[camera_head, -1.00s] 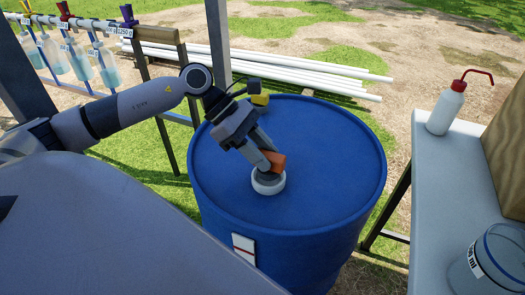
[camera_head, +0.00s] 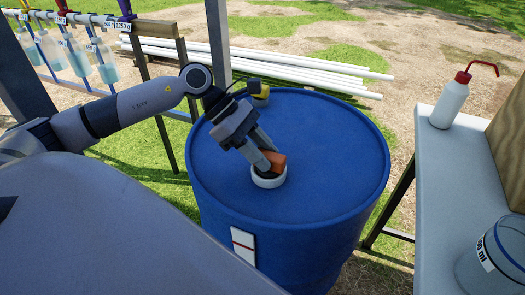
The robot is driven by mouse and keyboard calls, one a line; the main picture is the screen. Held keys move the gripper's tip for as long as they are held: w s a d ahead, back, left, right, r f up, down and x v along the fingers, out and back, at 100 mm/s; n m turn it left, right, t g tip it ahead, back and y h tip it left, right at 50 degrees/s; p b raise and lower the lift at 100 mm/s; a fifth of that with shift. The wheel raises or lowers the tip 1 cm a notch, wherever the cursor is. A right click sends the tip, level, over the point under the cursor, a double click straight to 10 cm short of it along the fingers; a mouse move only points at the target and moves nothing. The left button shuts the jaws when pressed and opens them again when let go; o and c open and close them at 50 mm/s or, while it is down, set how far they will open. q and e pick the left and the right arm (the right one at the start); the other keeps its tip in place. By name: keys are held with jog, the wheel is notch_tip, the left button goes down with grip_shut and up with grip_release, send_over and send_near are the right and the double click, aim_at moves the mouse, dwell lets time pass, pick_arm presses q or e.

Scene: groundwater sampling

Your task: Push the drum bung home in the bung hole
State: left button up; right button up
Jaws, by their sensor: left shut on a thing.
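The blue drum (camera_head: 330,160) stands upright in the middle of the view. A white ring (camera_head: 268,181) on its lid surrounds the bung hole, whose inside is mostly hidden. My left gripper (camera_head: 268,163) reaches in from the left, tilted down over the ring, and is shut on the orange drum bung (camera_head: 278,159). The bung's visible part is above the ring's back edge. The fingers and the ring hide its lower end, so I cannot tell how deep it sits. My right gripper is not in view.
A small yellow object (camera_head: 261,92) shows at the drum's far rim, behind my arm. A table (camera_head: 440,185) on the right bears a white bottle with a red spout (camera_head: 450,101) and a clear container (camera_head: 490,262). White pipes (camera_head: 300,72) lie behind the drum.

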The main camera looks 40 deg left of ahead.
pick_arm(q)
jog(key=o, duration=1)
jog(key=shift+f, duration=0.1)
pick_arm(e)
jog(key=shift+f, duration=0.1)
pick_arm(q)
jog(key=shift+b+v, duration=0.3)
jog(key=shift+v, duration=3.3)
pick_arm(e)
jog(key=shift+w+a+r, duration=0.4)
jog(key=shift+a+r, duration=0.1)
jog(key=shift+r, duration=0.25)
